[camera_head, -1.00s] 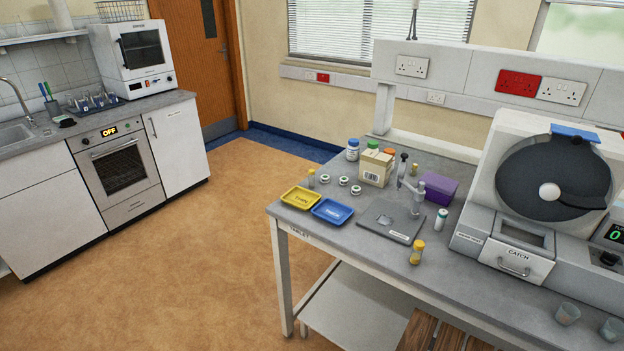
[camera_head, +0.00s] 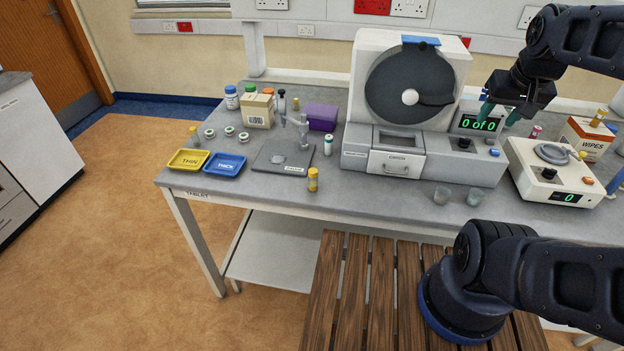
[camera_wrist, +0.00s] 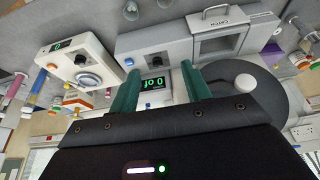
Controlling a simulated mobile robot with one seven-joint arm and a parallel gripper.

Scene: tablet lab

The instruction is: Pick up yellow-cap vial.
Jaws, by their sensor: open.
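A small vial with a yellow cap and a pale label (camera_head: 313,180) stands upright near the front edge of the grey bench (camera_head: 260,185), right of the scale plate. My gripper (camera_head: 500,113) is open and empty, high at the right in front of the counting machine's display, far from the front vial. In the wrist view, the two green fingers (camera_wrist: 160,72) are apart with nothing between them.
Yellow (camera_head: 188,160) and blue (camera_head: 226,165) trays lie at the bench's left. A large counting machine (camera_head: 408,105) stands centrally. Clear cups (camera_head: 441,195) stand before it. A white device (camera_head: 552,172) and a wipes box (camera_head: 587,135) stand right. A slatted wooden surface (camera_head: 350,290) lies below.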

